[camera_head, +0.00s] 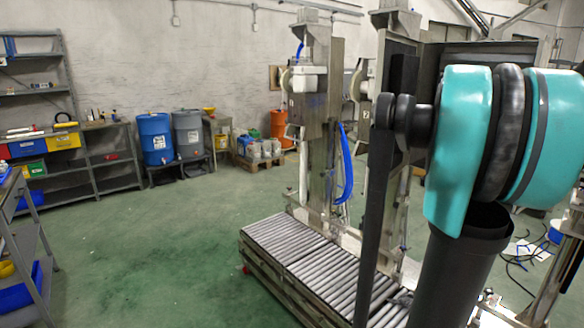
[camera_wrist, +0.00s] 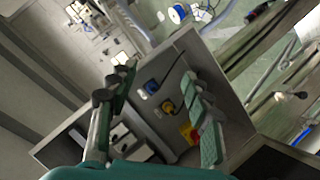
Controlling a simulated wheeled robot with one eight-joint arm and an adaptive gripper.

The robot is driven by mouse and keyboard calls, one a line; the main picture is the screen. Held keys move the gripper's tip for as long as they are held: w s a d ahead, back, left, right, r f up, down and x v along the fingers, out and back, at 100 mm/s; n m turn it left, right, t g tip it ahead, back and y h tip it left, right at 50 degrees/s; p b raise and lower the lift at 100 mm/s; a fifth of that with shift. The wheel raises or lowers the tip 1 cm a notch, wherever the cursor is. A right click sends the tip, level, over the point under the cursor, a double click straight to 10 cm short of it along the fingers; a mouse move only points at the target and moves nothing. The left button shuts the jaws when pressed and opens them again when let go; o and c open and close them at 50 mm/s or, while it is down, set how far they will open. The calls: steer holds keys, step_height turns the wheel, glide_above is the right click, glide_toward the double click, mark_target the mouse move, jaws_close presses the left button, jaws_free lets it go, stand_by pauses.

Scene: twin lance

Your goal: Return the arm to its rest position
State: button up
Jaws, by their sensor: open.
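My gripper (camera_wrist: 159,74) shows in the wrist view with its two fingers apart and nothing between them. Behind the fingers is a grey control box (camera_wrist: 222,82) with a blue round fitting (camera_wrist: 151,86), a yellow one (camera_wrist: 168,106) and a red-and-yellow switch (camera_wrist: 189,133). I cannot tell how far the fingers are from the box. In the head view my teal and black arm fills the right side, and my gripper is out of sight there.
A roller conveyor (camera_head: 284,252) runs below a tall metal lance frame (camera_head: 316,130), left of my arm. A shelf cart (camera_head: 28,250) stands at the left edge. Blue (camera_head: 155,137) and grey (camera_head: 188,132) drums stand by the back wall. The green floor (camera_head: 150,235) between is clear.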

steer(key=s+a+f+y, duration=0.2)
steer(key=a+f+y, duration=0.1)
steer(key=a+f, duration=0.9)
steer(key=s+a+f+n+y, duration=0.1)
steer(key=s+a+f+y, duration=0.2)
steer(key=s+a+f, duration=0.3)
steer(key=s+a+f+n+g+y, duration=0.1)
steer(key=s+a+f+y, duration=0.2)
steer(key=s+a+f, duration=0.3)
steer(key=s+a+f+n+y, duration=0.2)
steer(key=s+a+f, duration=0.4)
steer(key=a+f, duration=0.5)
steer(key=a+y, duration=0.1)
steer(key=a, duration=0.6)
steer(key=shift+a+f+g+y, duration=0.15)
steer(key=shift+f+g+y, duration=0.15)
steer(key=shift+f, duration=0.1)
steer(key=shift+o, duration=0.4)
